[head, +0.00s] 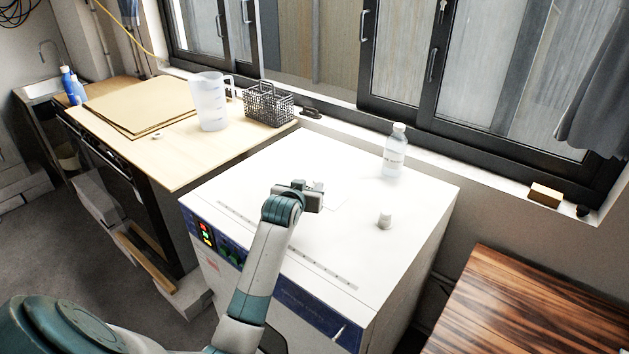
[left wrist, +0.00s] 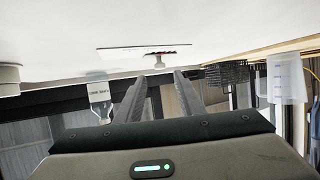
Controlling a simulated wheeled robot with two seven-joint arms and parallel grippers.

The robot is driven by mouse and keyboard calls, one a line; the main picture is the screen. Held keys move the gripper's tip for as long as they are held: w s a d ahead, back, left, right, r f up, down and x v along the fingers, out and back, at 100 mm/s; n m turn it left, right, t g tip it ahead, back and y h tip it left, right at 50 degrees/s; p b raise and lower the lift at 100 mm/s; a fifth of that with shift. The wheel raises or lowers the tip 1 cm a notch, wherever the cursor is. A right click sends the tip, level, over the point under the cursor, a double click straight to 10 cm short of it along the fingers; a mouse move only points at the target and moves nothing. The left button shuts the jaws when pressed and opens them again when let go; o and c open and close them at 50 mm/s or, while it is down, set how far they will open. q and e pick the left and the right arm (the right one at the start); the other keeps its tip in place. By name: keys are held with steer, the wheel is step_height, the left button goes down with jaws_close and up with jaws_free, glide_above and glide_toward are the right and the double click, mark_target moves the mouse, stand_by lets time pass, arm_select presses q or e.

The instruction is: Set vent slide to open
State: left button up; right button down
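The white drying oven (head: 330,235) stands in the middle of the head view. A pale vent plate (head: 345,193) lies on its top, partly hidden behind my left gripper (head: 316,190). In the left wrist view, which looks upside down, the plate (left wrist: 140,48) has dark and red marks along one end. A small grey slide knob (left wrist: 158,63) sticks out from it. My left gripper (left wrist: 158,82) is open, its fingers apart and the knob lined up between their tips. I cannot tell whether the fingers reach around the knob. My right gripper is out of view.
A white cap-like cylinder (head: 384,221) and a clear bottle (head: 394,152) stand on the oven top. A wooden bench (head: 170,160) at left holds a plastic jug (head: 209,103) and a wire basket (head: 268,104). A dark wood table (head: 530,310) is at right.

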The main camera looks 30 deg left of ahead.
mark_target(319, 181)
arm_select(q)
steer(key=shift+p+x, duration=0.4)
steer(key=shift+x, duration=2.55)
steer(key=shift+c, duration=0.4)
jaws_close()
steer(key=shift+d+r+p, duration=0.1)
steer(key=shift+d+p, duration=0.25)
steer(key=shift+d, duration=0.15)
steer(key=d+p, duration=0.1)
steer(key=d, duration=0.1)
steer(key=d+p, duration=0.1)
steer(key=d, duration=0.2)
steer(key=shift+s+d, duration=0.2)
steer(key=shift+s, duration=0.05)
